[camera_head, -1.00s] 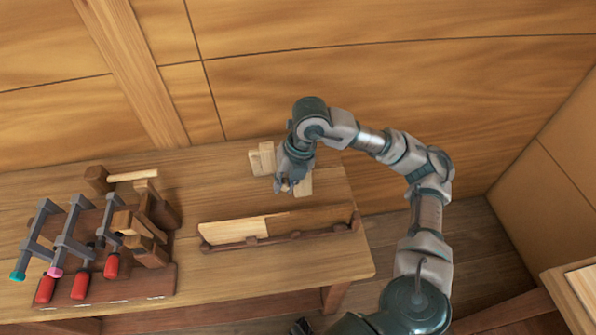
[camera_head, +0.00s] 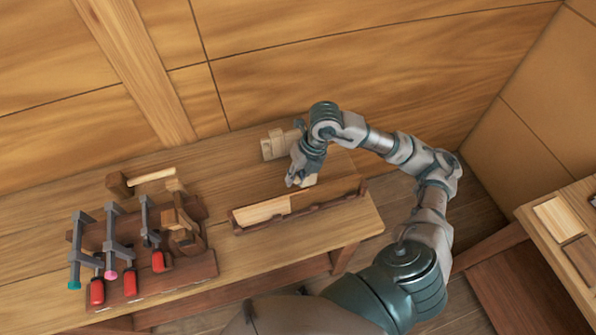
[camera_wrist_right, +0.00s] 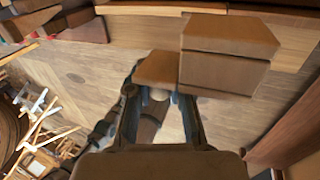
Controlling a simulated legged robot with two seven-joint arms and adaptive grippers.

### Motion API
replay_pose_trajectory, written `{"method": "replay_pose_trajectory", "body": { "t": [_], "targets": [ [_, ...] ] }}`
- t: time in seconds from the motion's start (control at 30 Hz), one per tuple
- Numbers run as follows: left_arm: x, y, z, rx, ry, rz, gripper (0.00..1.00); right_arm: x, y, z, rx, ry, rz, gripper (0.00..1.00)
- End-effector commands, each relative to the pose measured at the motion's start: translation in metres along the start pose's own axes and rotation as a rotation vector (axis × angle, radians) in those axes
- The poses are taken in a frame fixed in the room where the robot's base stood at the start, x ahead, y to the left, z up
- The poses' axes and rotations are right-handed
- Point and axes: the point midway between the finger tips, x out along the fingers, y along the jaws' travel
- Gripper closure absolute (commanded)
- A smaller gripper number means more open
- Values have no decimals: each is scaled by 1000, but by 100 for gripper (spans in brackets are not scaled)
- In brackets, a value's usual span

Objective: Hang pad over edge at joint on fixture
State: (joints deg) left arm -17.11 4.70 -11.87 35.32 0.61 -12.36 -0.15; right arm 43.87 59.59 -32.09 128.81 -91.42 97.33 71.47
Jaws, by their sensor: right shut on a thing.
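The fixture (camera_head: 318,208) is a long dark brown holder on the bench. A light plank (camera_head: 262,210) and a darker plank (camera_head: 325,194) stand in it, and their ends meet at a joint near its middle. My right gripper (camera_head: 296,181) is just behind and above this joint, pointing down. It is shut on a small wooden pad (camera_head: 308,182), partly hidden by the fingers. In the right wrist view a brown piece (camera_wrist_right: 157,68) shows at the fingertips, beside a larger block (camera_wrist_right: 228,45); I cannot tell whether they are joined. My left gripper is out of view.
Light wooden blocks (camera_head: 279,145) lie behind the gripper by the wall. Another table (camera_head: 570,225) with boards stands at right. The bench between rack and fixture is clear.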

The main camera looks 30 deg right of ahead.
Motion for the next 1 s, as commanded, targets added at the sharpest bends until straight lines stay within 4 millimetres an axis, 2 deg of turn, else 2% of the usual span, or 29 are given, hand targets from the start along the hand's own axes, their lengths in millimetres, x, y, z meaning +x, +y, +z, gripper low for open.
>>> {"method": "replay_pose_trajectory", "body": {
  "t": [0.03,0.17,0.6,1.0],
  "targets": [
    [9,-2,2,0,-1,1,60,10,0,-1,-2,0,-1,100],
    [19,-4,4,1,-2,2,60,24,-1,-2,-3,0,-4,100],
    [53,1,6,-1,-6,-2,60,68,-31,2,2,2,6,100],
    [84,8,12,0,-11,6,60,110,-33,-1,-1,-1,-3,100]
  ]
}}
